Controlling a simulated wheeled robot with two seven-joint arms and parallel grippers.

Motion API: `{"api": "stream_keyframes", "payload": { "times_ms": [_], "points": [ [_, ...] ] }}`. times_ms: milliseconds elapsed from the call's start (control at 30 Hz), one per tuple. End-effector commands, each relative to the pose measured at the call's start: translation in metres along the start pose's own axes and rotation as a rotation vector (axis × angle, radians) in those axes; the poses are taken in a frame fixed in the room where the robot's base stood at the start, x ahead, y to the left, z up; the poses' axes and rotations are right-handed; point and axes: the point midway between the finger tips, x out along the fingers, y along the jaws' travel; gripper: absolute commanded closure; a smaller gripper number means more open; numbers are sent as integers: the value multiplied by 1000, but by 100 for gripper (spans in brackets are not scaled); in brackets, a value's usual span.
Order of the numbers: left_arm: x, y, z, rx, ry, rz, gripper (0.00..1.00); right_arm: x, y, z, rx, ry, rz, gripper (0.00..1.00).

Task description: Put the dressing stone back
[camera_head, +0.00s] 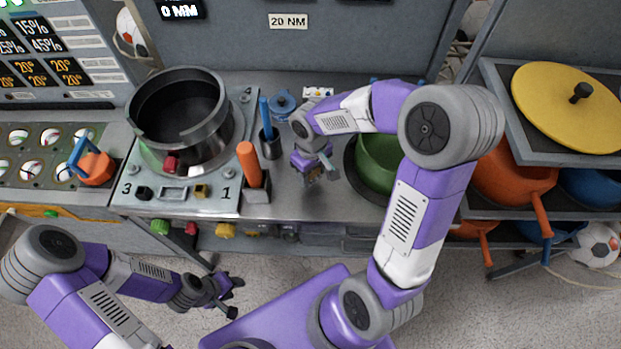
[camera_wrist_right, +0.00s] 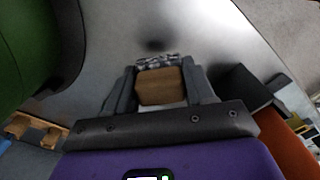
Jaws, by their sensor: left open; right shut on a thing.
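The dressing stone, a brown block with a speckled grey edge, shows in the right wrist view (camera_wrist_right: 162,87) between the two fingers of my right gripper (camera_wrist_right: 160,92). In the head view my right gripper (camera_head: 316,170) points down over the grey metal worktop, right of the orange-handled tool. The stone is small there and partly hidden by the fingers. In the right wrist view a dark shadow lies on the worktop past the stone, which seems held above the surface. My left gripper (camera_head: 225,293) is open and empty, low in front of the bench.
The orange-handled tool (camera_head: 249,165), a dark cup with a blue handle (camera_head: 269,142) and a blue lidded pot (camera_head: 283,105) stand to the left. A green pot (camera_head: 376,165) stands close right. A tan wooden piece (camera_wrist_right: 36,128) shows in the right wrist view. Bare worktop (camera_head: 300,212) lies in front.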

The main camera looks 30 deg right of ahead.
Motion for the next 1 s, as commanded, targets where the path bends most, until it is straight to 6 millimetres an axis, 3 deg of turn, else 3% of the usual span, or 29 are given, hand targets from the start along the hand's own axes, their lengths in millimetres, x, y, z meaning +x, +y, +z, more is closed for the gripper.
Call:
{"api": "stream_keyframes", "payload": {
  "times_ms": [300,667,700,800,867,1000],
  "points": [
    [9,-3,-1,0,1,0,57,38,0,0,1,-1,-1,71],
    [12,-4,-1,0,1,0,57,41,0,0,1,1,0,71],
    [12,-4,-1,0,1,0,57,41,0,0,1,1,0,44],
    [11,-4,-1,0,1,0,57,40,0,0,1,1,0,28],
    [11,-4,-1,0,1,0,57,40,0,0,1,1,0,21],
    [11,-4,-1,0,1,0,57,40,0,0,1,1,0,21]
  ]
}}
